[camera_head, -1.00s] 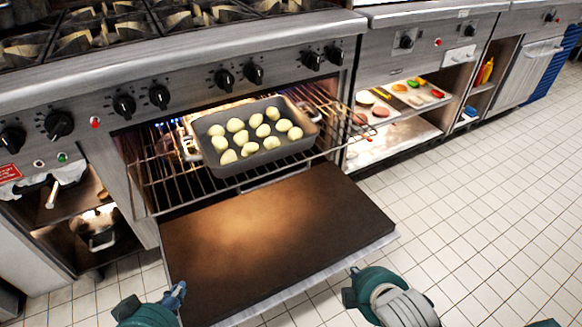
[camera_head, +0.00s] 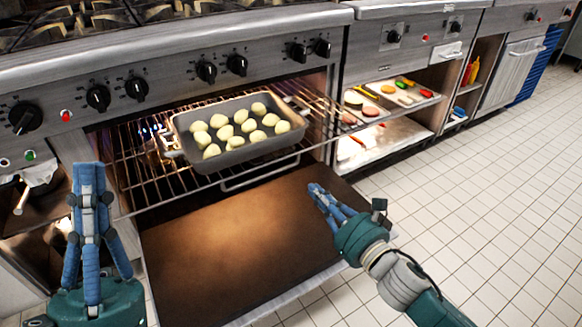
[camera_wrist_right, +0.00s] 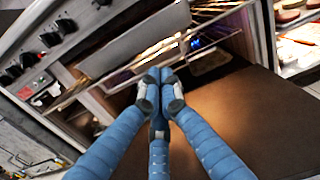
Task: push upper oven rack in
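The upper oven rack (camera_head: 168,200) is a wire shelf extending out of the open oven above the lowered door. A grey roasting pan (camera_head: 235,158) with several pale round pieces of food sits on it. My right gripper (camera_head: 316,190) is over the oven door, in front of and below the rack, apart from it in the head view. The right wrist view shows its fingertips (camera_wrist_right: 162,75) together and empty. My left gripper (camera_head: 88,168) points upward at the left, in front of the rack's left side, with its fingers closed together and nothing visible between them.
The oven door (camera_head: 240,235) hangs open and flat below the rack. Black stove knobs (camera_head: 137,88) line the panel above. A shelf at the right holds a food tray (camera_head: 395,98). Tiled floor (camera_head: 480,220) at the right is clear.

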